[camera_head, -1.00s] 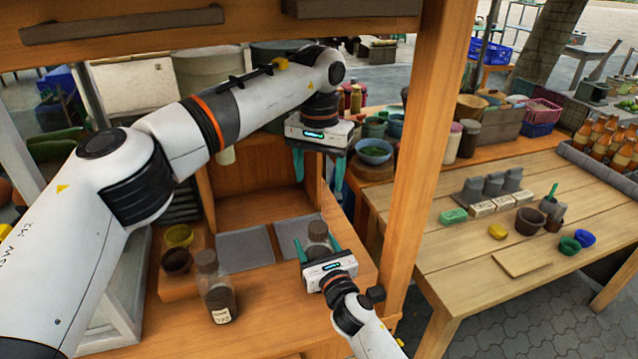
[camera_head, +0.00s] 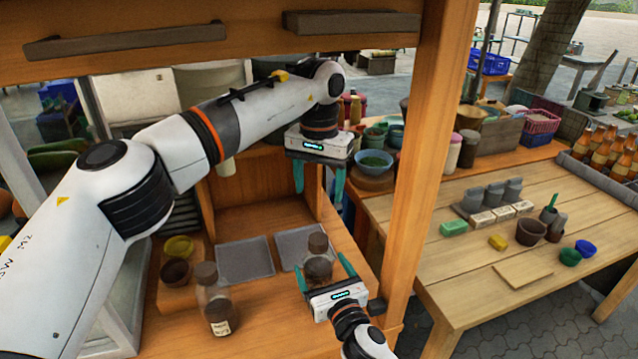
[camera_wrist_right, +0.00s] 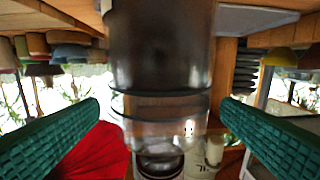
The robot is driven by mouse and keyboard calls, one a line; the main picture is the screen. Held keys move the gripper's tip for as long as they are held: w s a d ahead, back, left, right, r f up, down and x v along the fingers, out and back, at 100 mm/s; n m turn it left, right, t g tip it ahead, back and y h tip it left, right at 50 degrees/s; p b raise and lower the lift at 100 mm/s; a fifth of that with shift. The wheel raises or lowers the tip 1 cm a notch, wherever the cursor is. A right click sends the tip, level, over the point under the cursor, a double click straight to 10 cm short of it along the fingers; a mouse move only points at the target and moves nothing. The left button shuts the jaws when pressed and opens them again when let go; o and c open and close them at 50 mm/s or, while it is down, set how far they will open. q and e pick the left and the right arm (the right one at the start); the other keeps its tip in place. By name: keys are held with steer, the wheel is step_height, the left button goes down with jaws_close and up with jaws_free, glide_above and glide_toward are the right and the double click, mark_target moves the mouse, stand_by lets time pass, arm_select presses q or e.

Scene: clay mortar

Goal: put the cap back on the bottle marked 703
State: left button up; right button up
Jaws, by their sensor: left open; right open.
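One glass bottle with a dark filling and a brownish top (camera_head: 318,243) stands at the grey tray on the right of the wooden stall counter. My right gripper (camera_head: 321,264) is open, with its teal fingers on either side of this bottle. In the right wrist view the bottle (camera_wrist_right: 160,60) fills the middle, with gaps to both fingers. A second bottle (camera_head: 215,301) with a brown top and a small pale label stands at the front left; the label's number is too small to read. My left gripper (camera_head: 318,188) is open and empty above the counter. No loose cap is discernible.
Two grey trays lie on the counter, the left one (camera_head: 244,261) empty. A yellow bowl (camera_head: 178,247) and a brown bowl (camera_head: 175,271) stand at the left. A wooden post (camera_head: 428,150) rises at the right, before another table (camera_head: 440,262).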

steer(key=v, duration=0.7)
steer(key=shift+s+d, duration=0.15)
steer(key=shift+s, duration=0.25)
